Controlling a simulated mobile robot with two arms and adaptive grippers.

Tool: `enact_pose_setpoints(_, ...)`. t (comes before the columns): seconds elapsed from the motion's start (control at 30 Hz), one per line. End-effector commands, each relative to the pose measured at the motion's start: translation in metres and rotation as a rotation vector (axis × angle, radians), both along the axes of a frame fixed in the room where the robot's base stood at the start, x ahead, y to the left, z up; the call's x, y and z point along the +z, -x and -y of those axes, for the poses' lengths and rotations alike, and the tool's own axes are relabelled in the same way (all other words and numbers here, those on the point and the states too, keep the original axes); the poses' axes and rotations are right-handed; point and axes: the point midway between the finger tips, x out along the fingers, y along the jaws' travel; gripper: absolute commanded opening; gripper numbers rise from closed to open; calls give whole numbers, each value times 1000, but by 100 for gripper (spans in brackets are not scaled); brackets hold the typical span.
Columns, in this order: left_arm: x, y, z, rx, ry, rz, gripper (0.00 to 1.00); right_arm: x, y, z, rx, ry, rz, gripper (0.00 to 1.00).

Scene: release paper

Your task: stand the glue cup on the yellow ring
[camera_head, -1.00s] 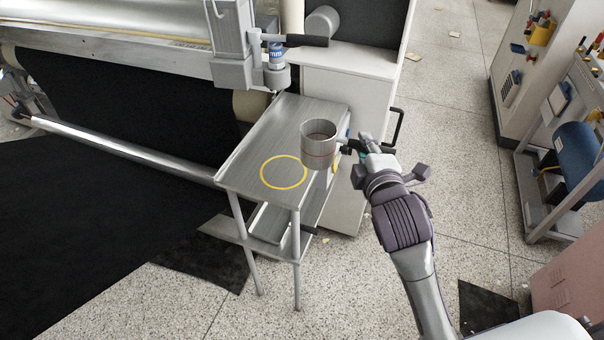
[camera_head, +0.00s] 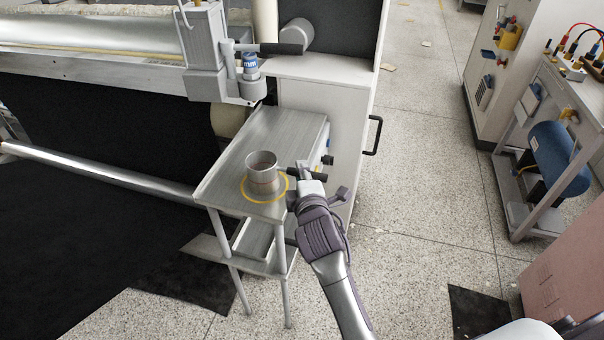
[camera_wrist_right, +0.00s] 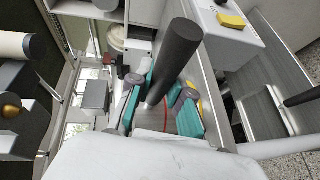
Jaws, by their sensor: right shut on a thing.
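The glue cup (camera_head: 262,178) is a grey, open-topped metal cup. In the head view it is upright, with its base inside the outline of the yellow ring (camera_head: 265,203). Whether its base touches the tabletop I cannot tell. My right gripper (camera_head: 303,172) is at the cup's right side, shut on the cup's dark handle. In the right wrist view the dark handle (camera_wrist_right: 178,55) rises between the teal fingers of my right gripper (camera_wrist_right: 158,98). The ring's front and sides show around the cup. My left gripper is out of view.
The ring is on a small metal table (camera_head: 285,125) with a lower shelf. A white cabinet (camera_head: 345,110) with a black handle stands behind it. A large roller machine (camera_head: 110,70) is at the left. Speckled floor (camera_head: 430,190) is open to the right.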

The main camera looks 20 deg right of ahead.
Motion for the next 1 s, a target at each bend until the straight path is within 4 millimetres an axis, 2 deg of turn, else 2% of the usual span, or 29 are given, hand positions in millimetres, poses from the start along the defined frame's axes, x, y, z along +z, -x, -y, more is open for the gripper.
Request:
enact_pose_setpoints(0.27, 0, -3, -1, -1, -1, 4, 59, 0, 0, 0, 0, -1, 5, 0)
enact_pose_setpoints(0.3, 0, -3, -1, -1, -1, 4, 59, -3, 0, 0, 0, 1, 0, 20)
enact_pose_setpoints(0.43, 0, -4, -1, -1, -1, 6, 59, -2, 0, 0, 0, 0, 0, 42)
enact_pose_setpoints(0.47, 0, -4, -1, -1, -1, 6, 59, -2, 0, 0, 0, 0, 0, 44)
enact_pose_setpoints(0.8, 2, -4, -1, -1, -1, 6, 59, 3, 0, 0, 0, -1, 2, 44)
enact_pose_setpoints(1.0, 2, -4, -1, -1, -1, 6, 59, 5, 31, -4, -1, 0, -2, 44)
